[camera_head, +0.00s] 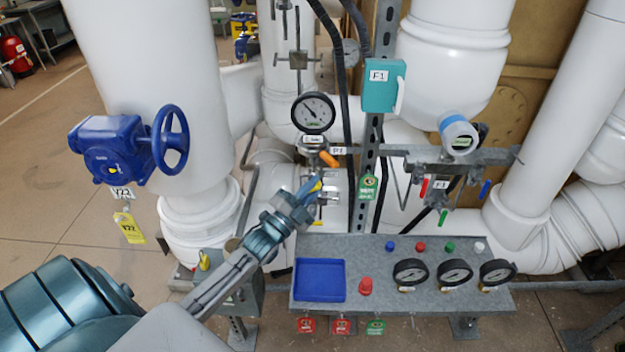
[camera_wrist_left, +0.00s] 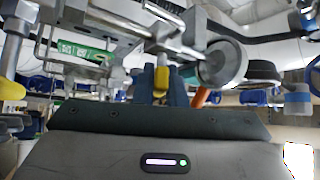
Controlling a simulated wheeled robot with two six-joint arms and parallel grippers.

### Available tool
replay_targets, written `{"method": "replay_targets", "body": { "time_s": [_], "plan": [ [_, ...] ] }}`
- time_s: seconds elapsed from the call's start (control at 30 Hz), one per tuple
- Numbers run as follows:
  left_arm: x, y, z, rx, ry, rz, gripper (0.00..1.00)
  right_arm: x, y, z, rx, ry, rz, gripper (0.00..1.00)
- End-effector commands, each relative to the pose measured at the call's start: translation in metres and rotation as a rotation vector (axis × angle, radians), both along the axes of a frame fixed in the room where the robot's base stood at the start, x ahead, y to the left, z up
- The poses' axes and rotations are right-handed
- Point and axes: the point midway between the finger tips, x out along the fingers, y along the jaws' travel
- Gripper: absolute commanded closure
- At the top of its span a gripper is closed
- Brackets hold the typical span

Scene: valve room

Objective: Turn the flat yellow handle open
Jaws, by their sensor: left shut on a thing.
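The flat yellow handle (camera_head: 317,186) is on the small valve fittings below the round gauge, in the middle of the head view. My left gripper (camera_head: 309,189) reaches up to it from the lower left, with its blue fingers at the handle. In the left wrist view the yellow handle (camera_wrist_left: 161,77) shows between the two blue fingers (camera_wrist_left: 161,92), which are shut on it. Much of the handle is hidden by the fingers. My right gripper is in neither view.
An orange handle (camera_head: 329,159) sits just above my left gripper. A gauge (camera_head: 313,113) hangs above it. A grey panel (camera_head: 375,296) with a blue tray (camera_head: 320,262) and several gauges is below right. A blue handwheel (camera_head: 170,139) is at left.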

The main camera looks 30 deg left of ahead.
Motion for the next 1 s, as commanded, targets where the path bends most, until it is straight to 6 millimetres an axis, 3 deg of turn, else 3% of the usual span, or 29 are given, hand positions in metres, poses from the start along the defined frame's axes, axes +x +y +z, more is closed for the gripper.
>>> {"method": "replay_targets", "body": {
  "time_s": [0.5, 1.0],
  "plan": [
    [0.001, 0.0, -0.001, -0.412, -0.256, 0.001, 1.0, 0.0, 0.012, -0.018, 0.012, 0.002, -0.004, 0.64],
    [0.0, 0.0, -0.001, -0.761, -0.47, 0.002, 1.0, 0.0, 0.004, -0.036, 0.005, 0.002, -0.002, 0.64]
  ]
}}
